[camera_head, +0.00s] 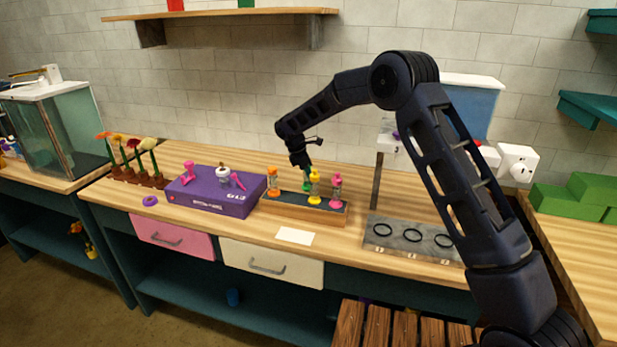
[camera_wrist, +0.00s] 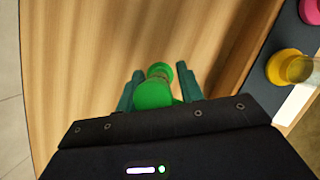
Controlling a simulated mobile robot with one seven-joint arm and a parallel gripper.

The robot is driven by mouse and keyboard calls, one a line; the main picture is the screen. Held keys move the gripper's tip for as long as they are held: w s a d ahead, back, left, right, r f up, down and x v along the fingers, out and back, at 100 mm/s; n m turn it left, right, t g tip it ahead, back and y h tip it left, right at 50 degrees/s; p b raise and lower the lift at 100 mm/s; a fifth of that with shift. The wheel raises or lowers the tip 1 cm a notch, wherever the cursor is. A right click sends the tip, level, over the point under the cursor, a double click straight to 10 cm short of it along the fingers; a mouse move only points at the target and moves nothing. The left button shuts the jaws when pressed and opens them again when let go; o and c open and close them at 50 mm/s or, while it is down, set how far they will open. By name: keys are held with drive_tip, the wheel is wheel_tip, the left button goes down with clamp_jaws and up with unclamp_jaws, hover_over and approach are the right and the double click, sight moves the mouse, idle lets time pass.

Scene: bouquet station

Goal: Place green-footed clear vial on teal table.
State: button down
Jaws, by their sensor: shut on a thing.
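My gripper (camera_head: 303,164) is shut on the green-footed clear vial (camera_wrist: 152,94). In the wrist view the vial's green ends show between the two teal fingers (camera_wrist: 160,88), with bare wood behind them. In the head view a green part of the vial (camera_head: 307,184) shows below the gripper, just behind the dark-topped wooden rack. Its clear body is mostly hidden. The main workbench has a wooden top (camera_head: 335,175) and a teal body (camera_head: 190,290); another teal-bodied bench (camera_head: 55,215) stands at the left. I cannot tell the gap between vial and wood.
The rack (camera_head: 285,208) holds orange (camera_head: 273,182), yellow (camera_head: 315,187) and pink (camera_head: 337,191) vials. A purple box (camera_head: 212,197) is left of it. A grey holder with black rings (camera_head: 385,243) is at right. A white card (camera_head: 295,236) lies in front. Wood behind the rack is clear.

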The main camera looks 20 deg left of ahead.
drive_tip(key=shift+f, duration=0.6)
drive_tip(key=c, duration=0.9)
unclamp_jaws()
drive_tip(key=shift+f, duration=0.15)
drive_tip(key=v, duration=1.2)
